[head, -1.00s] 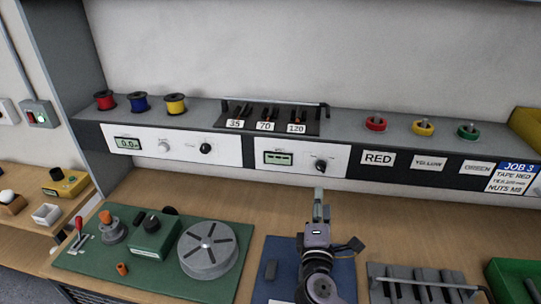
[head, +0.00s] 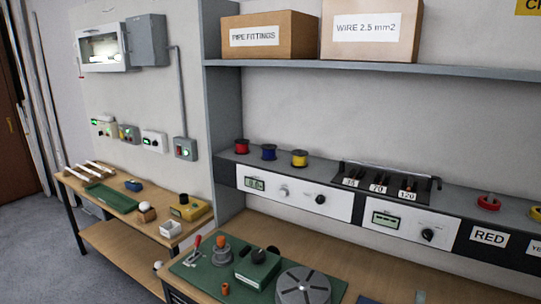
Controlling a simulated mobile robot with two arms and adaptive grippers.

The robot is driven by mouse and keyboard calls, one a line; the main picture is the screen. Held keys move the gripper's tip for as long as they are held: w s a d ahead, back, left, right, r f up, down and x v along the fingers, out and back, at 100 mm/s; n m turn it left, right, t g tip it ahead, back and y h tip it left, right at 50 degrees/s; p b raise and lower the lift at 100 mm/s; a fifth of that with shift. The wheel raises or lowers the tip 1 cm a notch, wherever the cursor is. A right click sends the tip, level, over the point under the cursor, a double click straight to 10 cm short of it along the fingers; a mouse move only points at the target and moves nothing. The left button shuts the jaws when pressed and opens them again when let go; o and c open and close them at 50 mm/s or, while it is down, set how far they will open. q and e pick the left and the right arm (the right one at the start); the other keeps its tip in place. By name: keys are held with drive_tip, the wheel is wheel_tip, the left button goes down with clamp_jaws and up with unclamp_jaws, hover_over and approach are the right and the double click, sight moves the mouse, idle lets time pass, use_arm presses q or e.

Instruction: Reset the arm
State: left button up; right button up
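Neither of my grippers can be made out in the head view. Only a small pale grey tip (head: 420,297) shows at the bottom edge, right of centre. I cannot tell whether it belongs to one of my arms or to something on the bench. The wooden bench top (head: 375,271) runs along the bottom. A green board (head: 205,284) with a red lever, an orange-capped post, a dark knob and a grey slotted disc (head: 303,287) lies on it, cut off at the bottom.
A grey ledge (head: 330,182) carries red, blue and yellow spools. Meter panels (head: 295,192) are set below it. Boxes (head: 271,36) stand on an upper shelf (head: 290,68). A side table (head: 115,228) with small parts stands left, below wall switch boxes. Floor (head: 85,270) is open at lower left.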

drive_tip(key=s+a+f+m+g+y, duration=0.1)
drive_tip(key=s+f+m+g+y, duration=0.2)
drive_tip(key=s+f+m+g, duration=0.65)
drive_tip(key=s+a+f+m+g+y, duration=0.1)
drive_tip(key=s+a+f+g+y, duration=0.1)
drive_tip(key=s+a+f+y, duration=0.45)
drive_tip(key=s+a+f+m+g+y, duration=0.15)
drive_tip(key=s+a, duration=0.25)
drive_tip(key=s, duration=0.5)
wheel_tip(320, 180, down, 31)
drive_tip(key=s+g+h+b, duration=0.1)
drive_tip(key=s+b, duration=0.1)
drive_tip(key=b, duration=0.3)
use_arm(q)
wheel_tip(320, 180, down, 8)
drive_tip(key=w+b, duration=0.1)
drive_tip(key=b, duration=0.2)
drive_tip(key=shift+d, duration=0.35)
use_arm(e)
drive_tip(key=s+d+f+g, duration=0.1)
drive_tip(key=s+d+f, duration=0.2)
drive_tip(key=s+f, duration=1.3)
wheel_tip(320, 180, down, 3)
drive_tip(key=shift+s+r, duration=0.1)
drive_tip(key=shift+s, duration=0.05)
